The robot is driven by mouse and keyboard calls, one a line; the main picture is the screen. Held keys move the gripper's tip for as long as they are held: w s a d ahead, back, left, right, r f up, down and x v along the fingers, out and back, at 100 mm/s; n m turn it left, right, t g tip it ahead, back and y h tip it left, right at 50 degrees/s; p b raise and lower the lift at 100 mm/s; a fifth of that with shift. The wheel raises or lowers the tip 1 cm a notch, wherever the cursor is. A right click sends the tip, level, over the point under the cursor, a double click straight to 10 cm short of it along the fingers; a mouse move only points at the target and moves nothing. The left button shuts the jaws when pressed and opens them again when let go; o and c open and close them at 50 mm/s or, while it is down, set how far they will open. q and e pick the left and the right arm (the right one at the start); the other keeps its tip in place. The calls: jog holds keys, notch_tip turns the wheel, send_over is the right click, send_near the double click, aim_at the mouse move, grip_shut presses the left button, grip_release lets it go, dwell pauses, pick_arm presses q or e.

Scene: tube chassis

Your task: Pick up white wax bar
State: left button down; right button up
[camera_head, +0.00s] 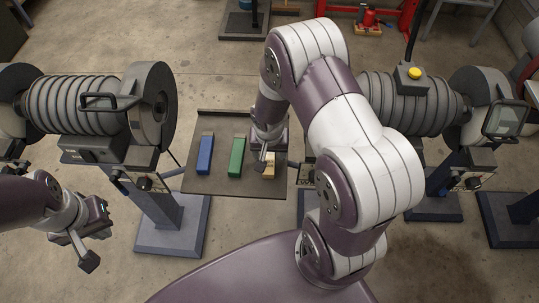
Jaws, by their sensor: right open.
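A pale cream bar (268,172), which seems to be the white wax bar, lies on the dark tray (218,184), at the right of a row of bars. My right gripper (263,157) is open, pointing down at the far end of this bar. It hides part of the bar, and I cannot tell whether the fingers touch it. My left gripper (95,248) is away at the lower left, empty, with its fingers apart.
A blue bar (205,155) and a green bar (237,157) lie on the tray left of the pale bar. Ribbed grey machines (75,105) and (405,100) with wheels flank the tray on stands. Concrete floor shows around them.

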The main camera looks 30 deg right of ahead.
jog(key=shift+f, duration=0.1)
grip_shut()
